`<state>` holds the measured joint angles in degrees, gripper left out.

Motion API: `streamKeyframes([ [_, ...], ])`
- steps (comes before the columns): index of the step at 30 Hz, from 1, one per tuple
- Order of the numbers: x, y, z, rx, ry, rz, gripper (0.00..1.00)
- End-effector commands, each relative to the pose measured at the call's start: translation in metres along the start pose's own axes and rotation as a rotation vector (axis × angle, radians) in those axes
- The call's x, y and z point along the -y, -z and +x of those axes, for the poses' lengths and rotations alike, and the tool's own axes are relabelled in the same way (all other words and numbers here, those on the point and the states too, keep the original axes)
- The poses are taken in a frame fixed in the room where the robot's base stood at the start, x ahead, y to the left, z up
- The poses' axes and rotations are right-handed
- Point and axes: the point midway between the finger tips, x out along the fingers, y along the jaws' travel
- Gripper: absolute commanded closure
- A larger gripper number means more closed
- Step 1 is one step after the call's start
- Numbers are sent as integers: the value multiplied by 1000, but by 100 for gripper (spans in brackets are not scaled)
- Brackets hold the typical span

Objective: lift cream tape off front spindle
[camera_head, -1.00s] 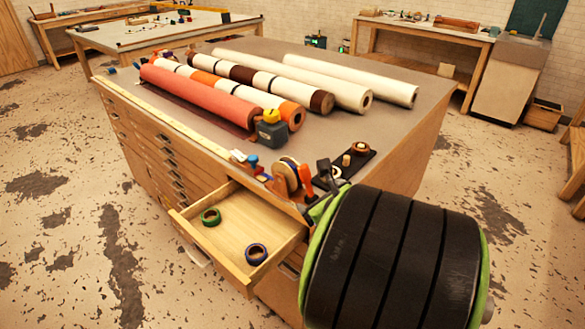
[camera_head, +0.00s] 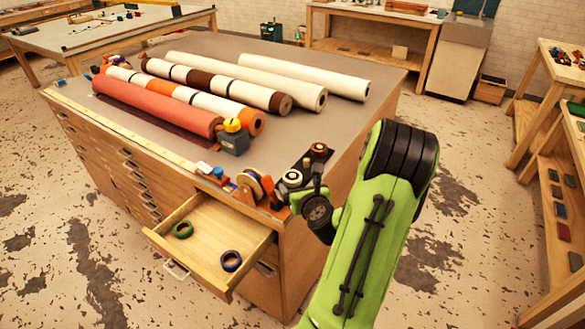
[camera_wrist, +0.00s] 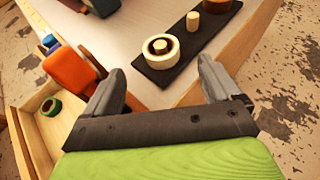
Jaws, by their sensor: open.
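The cream tape (camera_wrist: 161,48) sits around the front spindle of a dark base strip (camera_wrist: 180,55) on the cabinet top. It also shows in the head view (camera_head: 292,177), just left of my gripper. My gripper (camera_wrist: 162,68) is open and empty, its two fingers spread. In the wrist view the tape lies beyond the fingertips, roughly between them, not held. The middle spindle (camera_wrist: 193,22) is bare. A brown tape (camera_head: 318,149) sits on the far spindle. In the head view my fingers are partly hidden by the wrist.
An orange tape dispenser (camera_wrist: 73,65) stands left of the base strip.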

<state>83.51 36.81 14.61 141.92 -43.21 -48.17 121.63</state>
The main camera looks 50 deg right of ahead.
Motion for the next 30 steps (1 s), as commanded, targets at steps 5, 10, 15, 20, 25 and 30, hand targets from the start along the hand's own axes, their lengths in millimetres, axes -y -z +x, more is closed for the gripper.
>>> streamKeyframes([
  [5,0,0,27,1,-1,-2,10],
  [10,0,1,57,1,-3,-2,10],
  [15,1,1,78,1,-1,-1,10],
  [20,1,1,79,1,0,0,10],
  [25,1,1,79,1,0,0,30],
  [30,2,1,79,1,0,0,56],
])
